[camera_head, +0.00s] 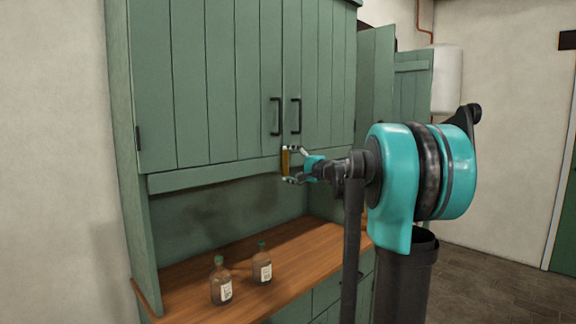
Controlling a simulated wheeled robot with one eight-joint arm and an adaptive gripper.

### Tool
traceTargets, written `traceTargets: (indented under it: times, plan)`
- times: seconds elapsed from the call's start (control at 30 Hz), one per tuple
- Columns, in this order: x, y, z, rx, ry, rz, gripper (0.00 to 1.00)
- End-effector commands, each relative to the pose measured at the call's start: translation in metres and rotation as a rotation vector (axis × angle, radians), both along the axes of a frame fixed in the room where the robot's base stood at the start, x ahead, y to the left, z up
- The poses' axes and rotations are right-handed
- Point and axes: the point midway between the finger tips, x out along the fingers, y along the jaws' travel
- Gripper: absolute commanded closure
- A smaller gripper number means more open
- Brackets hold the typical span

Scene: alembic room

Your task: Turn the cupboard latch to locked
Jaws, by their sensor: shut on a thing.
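The green cupboard (205,80) has two closed upper doors with black handles (276,116) side by side. The latch (286,162) is a small yellow-brown upright bar at the bottom edge, where the two doors meet. My gripper (290,165) is at the latch, with one finger near its top and one near its bottom. It is shut on the latch. The fingers partly cover the latch ends, and its fixing is too small to make out.
Two brown bottles with green caps, one (221,281) in front of the other (262,264), stand on the wooden counter (190,297) below. Another green cupboard door (412,88) stands to the right. The counter's middle is clear.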

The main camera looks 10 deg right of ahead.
Motion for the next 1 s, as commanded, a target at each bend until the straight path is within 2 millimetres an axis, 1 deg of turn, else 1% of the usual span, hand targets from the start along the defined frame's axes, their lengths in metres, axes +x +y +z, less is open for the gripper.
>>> traceTargets:
  times: [0.03, 0.13, 0.47, 0.57, 0.67, 0.77, 1.0]
  plan:
    - [0.000, -0.001, 0.000, 0.002, 0.001, -0.002, 0.13]
    - [0.000, -0.001, 0.000, 0.002, 0.001, -0.001, 0.01]
    - [0.000, 0.000, 0.000, 0.001, 0.001, -0.001, 0.00]
    - [-0.003, -0.003, 0.000, 0.000, 0.000, -0.002, 0.00]
    - [-0.013, -0.010, 0.000, 0.000, 0.000, -0.003, 0.00]
    - [-0.027, -0.021, 0.000, 0.000, 0.000, -0.005, 0.00]
    - [-0.067, -0.050, 0.000, 0.001, 0.001, -0.005, 0.00]
